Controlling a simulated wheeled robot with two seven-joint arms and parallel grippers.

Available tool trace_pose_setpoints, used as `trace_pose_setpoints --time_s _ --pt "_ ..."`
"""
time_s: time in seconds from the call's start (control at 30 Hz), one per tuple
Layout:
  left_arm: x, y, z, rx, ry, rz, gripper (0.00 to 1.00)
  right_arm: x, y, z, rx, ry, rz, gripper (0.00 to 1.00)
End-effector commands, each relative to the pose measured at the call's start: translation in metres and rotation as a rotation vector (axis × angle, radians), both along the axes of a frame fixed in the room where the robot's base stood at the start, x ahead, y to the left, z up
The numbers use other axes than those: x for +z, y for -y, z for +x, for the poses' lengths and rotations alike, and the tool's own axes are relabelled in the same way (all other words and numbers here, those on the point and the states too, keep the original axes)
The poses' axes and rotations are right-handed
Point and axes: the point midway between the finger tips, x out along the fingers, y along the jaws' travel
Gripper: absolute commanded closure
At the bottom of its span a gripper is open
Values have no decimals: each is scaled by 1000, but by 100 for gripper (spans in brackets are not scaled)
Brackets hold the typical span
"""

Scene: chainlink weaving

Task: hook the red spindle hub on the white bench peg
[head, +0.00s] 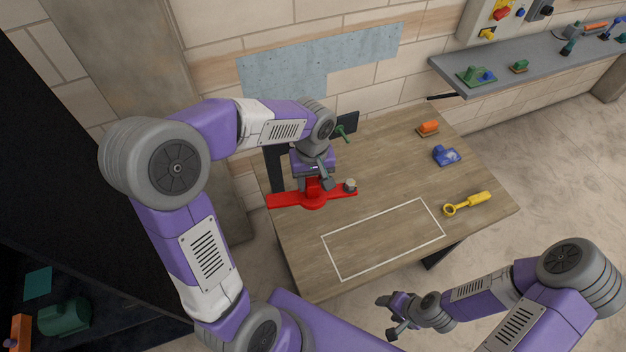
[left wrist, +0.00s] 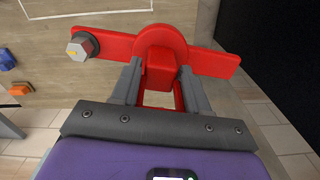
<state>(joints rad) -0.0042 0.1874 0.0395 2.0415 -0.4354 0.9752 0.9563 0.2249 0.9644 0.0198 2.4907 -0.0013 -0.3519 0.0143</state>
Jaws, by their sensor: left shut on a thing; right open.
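The red spindle hub (head: 313,200) is a flat red bar with a round middle and a raised block. It also fills the top of the left wrist view (left wrist: 212,63). My left gripper (head: 317,182) is shut on the hub's middle block, one finger on each side. A grey-white hexagonal piece (head: 350,186) sits over one end of the bar; it shows in the left wrist view (left wrist: 82,46). I cannot tell whether it is part of the hub, and I cannot make out the white bench peg with certainty. My right gripper (head: 387,318) is open and empty, off the bench's front side.
The wooden bench (head: 375,205) has a white outlined rectangle (head: 385,238) with a clear inside. A black stand with a green peg (head: 343,133) is behind my left gripper. An orange block (head: 428,128), a blue piece (head: 446,155) and a yellow ring tool (head: 467,203) lie right.

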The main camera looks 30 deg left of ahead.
Motion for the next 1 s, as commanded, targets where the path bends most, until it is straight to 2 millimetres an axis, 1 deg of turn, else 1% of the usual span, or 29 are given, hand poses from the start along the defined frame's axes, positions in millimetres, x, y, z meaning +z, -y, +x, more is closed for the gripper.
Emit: trace_pose_setpoints --time_s 0.47,1.0 --pt "1 -1 1 0 1 0 100 0 0 0 0 0 0 41" --pt "1 -17 15 1 2 -1 100 6 0 0 0 0 0 41"
